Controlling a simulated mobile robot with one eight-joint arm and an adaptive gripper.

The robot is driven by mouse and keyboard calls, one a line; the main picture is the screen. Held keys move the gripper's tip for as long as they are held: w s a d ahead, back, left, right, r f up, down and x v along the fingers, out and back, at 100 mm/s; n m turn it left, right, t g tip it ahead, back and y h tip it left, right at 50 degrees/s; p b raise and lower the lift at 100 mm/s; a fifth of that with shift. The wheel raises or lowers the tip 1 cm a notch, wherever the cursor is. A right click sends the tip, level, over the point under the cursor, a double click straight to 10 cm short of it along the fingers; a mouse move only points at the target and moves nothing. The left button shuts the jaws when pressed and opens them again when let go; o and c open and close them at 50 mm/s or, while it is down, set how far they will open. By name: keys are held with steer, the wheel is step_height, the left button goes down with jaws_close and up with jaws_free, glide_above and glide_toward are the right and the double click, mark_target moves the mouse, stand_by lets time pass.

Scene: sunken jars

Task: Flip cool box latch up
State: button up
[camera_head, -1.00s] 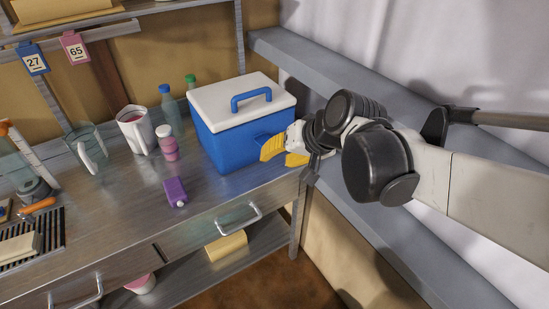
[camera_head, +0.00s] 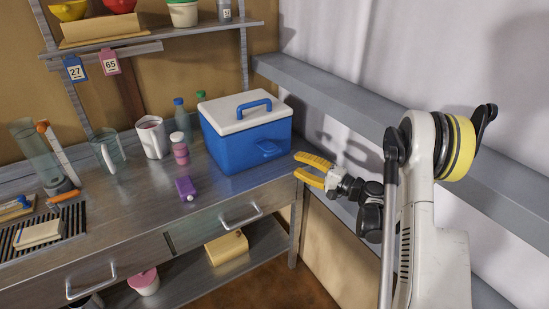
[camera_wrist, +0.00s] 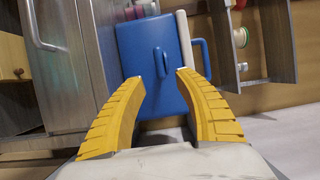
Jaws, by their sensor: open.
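The cool box (camera_head: 244,143) is blue with a white lid (camera_head: 243,111) and a blue carry handle (camera_head: 252,106). It stands on the metal counter near its right end. The lid looks closed. The blue latch (camera_head: 268,148) is on the box's front face; in the wrist view it (camera_wrist: 161,62) shows ahead, between and beyond my fingers. My gripper (camera_head: 308,169) has yellow fingers, is open and empty, and is to the right of the box, apart from it. In the wrist view my gripper (camera_wrist: 161,82) points toward the box's front face (camera_wrist: 155,90).
A grey rail (camera_head: 340,100) runs along the right wall. Drawers with handles (camera_head: 240,215) are below.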

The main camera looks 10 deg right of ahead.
mark_target(273, 151)
steer(key=b+x, duration=0.3)
steer(key=x, duration=0.7)
steer(key=shift+w+a, duration=0.25)
steer(key=shift+a, duration=0.05)
jaws_close()
